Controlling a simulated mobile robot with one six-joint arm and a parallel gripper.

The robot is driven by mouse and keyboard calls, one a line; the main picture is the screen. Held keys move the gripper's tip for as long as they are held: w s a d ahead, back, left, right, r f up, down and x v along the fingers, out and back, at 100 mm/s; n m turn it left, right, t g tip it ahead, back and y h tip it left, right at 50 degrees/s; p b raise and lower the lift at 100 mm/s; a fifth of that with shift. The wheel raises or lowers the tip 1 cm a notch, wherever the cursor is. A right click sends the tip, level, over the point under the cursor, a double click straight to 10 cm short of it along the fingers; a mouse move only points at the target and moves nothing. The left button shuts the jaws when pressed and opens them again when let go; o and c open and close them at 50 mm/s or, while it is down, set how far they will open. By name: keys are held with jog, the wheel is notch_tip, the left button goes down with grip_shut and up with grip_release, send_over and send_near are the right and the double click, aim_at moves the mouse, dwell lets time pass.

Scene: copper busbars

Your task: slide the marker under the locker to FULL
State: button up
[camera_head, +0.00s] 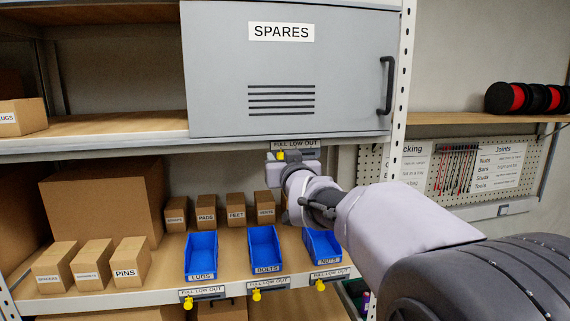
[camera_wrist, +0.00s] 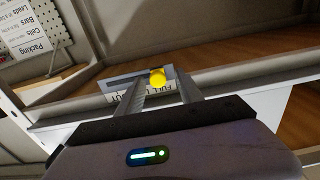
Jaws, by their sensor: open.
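The grey locker (camera_head: 290,70) marked SPARES has a FULL LOW OUT label strip (camera_head: 296,145) under it. The yellow marker (camera_head: 281,155) shows at the strip's left part, below the word FULL. In the wrist view the strip looks upside down, and the marker (camera_wrist: 158,77) sits towards the right end of its dark slot (camera_wrist: 122,81). My gripper (camera_wrist: 161,82) is open, with one finger on each side of the marker. I cannot tell whether either finger touches it. In the head view my gripper (camera_head: 284,160) partly hides the strip's lower edge.
Below stand blue bins marked LUGS (camera_head: 201,257), BOLTS (camera_head: 265,250) and NUTS (camera_head: 322,245), with yellow markers on their own strips. Small cardboard boxes (camera_head: 207,210) stand behind them. The shelf edge (camera_wrist: 250,80) runs close to my fingers. A white post (camera_head: 402,100) stands right of the locker.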

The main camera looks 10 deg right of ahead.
jog(key=s+b, duration=0.4)
jog(key=s, duration=1.3)
jog(key=shift+s, duration=0.15)
jog(key=s+f+m+g+b, duration=0.15)
jog(key=s+f+b, duration=0.3)
jog(key=f, duration=0.55)
jog(key=s+f+g+b, duration=0.3)
jog(key=f+b, duration=0.3)
jog(key=f, duration=0.4)
jog(key=s+f+m+g+b, duration=0.15)
jog(key=s+f+b, duration=0.3)
jog(key=f, duration=0.65)
jog(key=s+a+f+g+y+b, duration=0.1)
jog(key=s+a+f+g+b, duration=0.1)
jog(key=s+f, duration=0.5)
jog(key=s+a+f+m+g+y+b, duration=0.1)
jog(key=s+f+g+b, duration=0.3)
jog(key=f, duration=0.9)
jog(key=s+a+b, duration=0.1)
jog(key=s+b, duration=0.2)
jog(key=shift+f, duration=0.3)
jog(key=shift+a, duration=0.1)
